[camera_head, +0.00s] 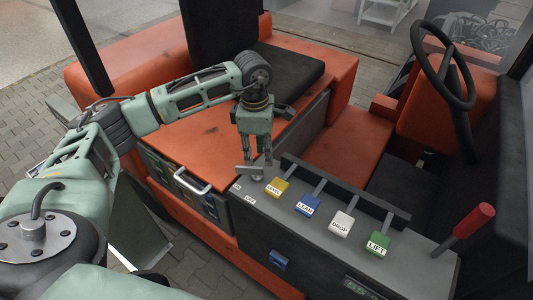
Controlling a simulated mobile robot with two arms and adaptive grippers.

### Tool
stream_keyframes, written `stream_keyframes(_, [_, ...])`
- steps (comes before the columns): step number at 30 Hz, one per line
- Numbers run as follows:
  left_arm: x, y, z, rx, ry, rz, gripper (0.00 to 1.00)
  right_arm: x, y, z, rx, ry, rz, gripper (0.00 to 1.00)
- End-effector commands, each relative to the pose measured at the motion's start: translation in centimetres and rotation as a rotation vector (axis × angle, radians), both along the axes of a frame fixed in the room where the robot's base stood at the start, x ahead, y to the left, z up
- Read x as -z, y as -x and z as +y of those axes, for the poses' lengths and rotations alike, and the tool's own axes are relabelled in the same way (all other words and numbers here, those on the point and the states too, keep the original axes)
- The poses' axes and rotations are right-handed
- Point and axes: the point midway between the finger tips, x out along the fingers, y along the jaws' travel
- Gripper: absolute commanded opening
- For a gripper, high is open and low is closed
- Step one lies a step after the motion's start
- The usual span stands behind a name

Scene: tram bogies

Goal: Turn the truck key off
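The truck key (250,171) is a grey piece with a flat bar on top, at the far left end of the grey control panel (310,245). Small ON and OFF labels (243,193) sit on the panel just in front of it. My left gripper (257,161) points down right above the key. Its two fingers are apart, with a gap between them. Whether a finger touches the key I cannot tell. The fingers partly cover the key. My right gripper is not in view.
Yellow (277,187), blue (307,205), white (341,223) and green (377,244) labelled levers stand right of the key, with a dark bar (345,185) behind them. A red-handled lever (474,220), steering wheel (441,65) and black seat (285,75) are farther off.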

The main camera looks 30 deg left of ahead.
Motion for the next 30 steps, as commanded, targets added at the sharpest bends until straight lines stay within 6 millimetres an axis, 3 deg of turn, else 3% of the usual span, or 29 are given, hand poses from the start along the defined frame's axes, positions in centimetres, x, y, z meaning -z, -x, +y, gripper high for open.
stream_keyframes(2, [-0.2, 0.2, 1.3, -0.007, -0.037, 0.012, 0.28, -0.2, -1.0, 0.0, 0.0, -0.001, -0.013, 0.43])
stream_keyframes(5, [0.5, 0.3, 1.6, -0.008, -0.047, 0.018, 0.28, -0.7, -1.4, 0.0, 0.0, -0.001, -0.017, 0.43])
stream_keyframes(13, [4.7, 0.4, 1.4, -0.007, -0.042, 0.018, 0.28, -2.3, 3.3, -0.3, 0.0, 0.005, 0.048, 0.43])
stream_keyframes(16, [6.0, 0.3, 1.3, -0.007, -0.041, 0.017, 0.28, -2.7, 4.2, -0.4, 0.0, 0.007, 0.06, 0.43])
stream_keyframes(20, [7.2, 0.3, 1.4, -0.007, -0.042, 0.015, 0.28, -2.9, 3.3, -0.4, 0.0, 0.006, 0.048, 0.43])
stream_keyframes(26, [7.5, 0.3, 1.3, -0.007, -0.041, 0.013, 0.28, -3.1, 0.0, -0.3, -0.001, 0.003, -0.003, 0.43])
stream_keyframes(30, [7.5, 0.3, 1.3, -0.008, -0.04, 0.014, 0.25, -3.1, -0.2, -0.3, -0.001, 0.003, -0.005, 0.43])
